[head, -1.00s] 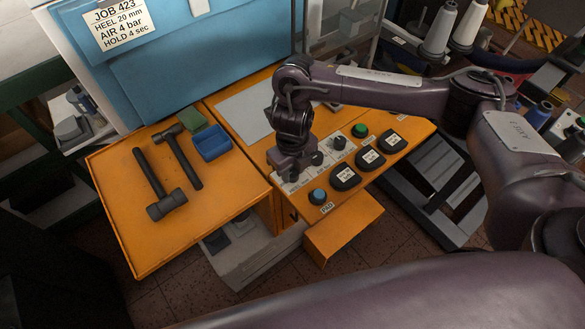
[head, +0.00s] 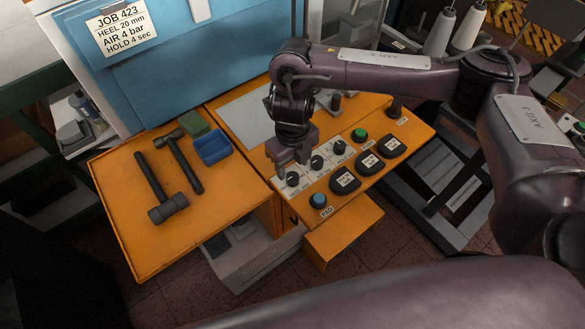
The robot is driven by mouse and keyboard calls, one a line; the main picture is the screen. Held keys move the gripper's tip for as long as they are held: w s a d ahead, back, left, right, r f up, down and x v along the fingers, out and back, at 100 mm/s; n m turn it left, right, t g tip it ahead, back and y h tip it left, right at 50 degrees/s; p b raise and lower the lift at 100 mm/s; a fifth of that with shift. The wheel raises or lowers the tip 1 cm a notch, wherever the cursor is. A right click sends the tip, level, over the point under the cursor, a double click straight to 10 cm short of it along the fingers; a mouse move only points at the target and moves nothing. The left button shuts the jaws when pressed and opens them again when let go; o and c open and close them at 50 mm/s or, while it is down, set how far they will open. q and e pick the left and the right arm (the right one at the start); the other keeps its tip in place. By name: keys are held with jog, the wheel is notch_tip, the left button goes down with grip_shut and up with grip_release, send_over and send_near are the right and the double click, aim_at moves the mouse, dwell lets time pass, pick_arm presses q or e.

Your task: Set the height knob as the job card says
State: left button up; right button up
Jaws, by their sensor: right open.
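The job card (head: 121,29) on the blue panel reads JOB 423, HEEL 20 mm, AIR 4 bar, HOLD 4 sec. Three dark knobs stand in a row on a white strip of the orange console: a left knob (head: 292,179), a middle knob (head: 317,162) and a right knob (head: 340,147). Their scale marks and labels are too small to read surely. My right gripper (head: 290,162) is open and empty, pointing down just behind and above the left knob, apparently apart from it. My left gripper is not in view.
Three dark pads with white labels, one of them here (head: 345,182), a green button (head: 360,134) and a blue button (head: 318,200) sit near the knobs. Two hammers, one of them here (head: 160,188), and a blue tray (head: 212,147) lie on the orange table to the left.

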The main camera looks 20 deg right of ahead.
aim_at(293, 176)
jog(key=shift+r, duration=1.65)
